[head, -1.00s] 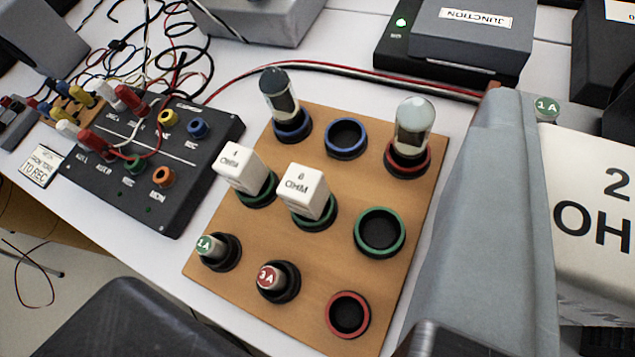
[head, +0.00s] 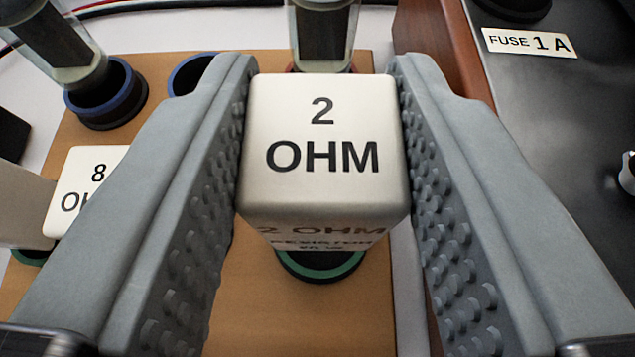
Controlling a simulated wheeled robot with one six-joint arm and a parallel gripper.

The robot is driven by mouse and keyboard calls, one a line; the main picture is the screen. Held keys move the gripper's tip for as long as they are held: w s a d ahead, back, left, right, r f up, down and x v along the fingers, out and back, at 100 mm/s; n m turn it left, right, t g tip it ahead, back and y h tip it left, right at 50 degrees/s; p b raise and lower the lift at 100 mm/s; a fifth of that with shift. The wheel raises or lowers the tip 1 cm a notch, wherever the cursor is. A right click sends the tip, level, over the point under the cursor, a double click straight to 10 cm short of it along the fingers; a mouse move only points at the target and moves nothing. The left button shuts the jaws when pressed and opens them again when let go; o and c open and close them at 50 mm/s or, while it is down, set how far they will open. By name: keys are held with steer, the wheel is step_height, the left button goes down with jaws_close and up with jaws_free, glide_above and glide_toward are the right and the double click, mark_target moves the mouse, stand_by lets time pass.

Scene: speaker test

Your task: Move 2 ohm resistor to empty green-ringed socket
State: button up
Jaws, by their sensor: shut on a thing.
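The 2 ohm resistor (head: 322,150) is a white block with black lettering in the middle of the head view. My gripper (head: 321,85) is shut on it, with one ridged grey finger against each side. The green-ringed socket (head: 320,268) shows directly below the block on the brown board. The block covers most of the socket, and I cannot tell whether its lower end is in the socket or above it.
The 8 ohm block (head: 82,190) stands at the left, partly behind my finger. A glass tube (head: 60,40) stands in a blue-ringed socket at upper left, and another tube (head: 322,35) stands behind the resistor. A dark panel labelled "FUSE 1 A" (head: 528,42) lies to the right.

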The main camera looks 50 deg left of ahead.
mark_target(323, 240)
steer(key=shift+f, duration=1.45)
steer(key=shift+f, duration=0.3)
steer(key=o, duration=1)
steer(key=shift+r, duration=0.1)
steer(key=shift+r, duration=0.3)
steer(key=v, duration=1.2)
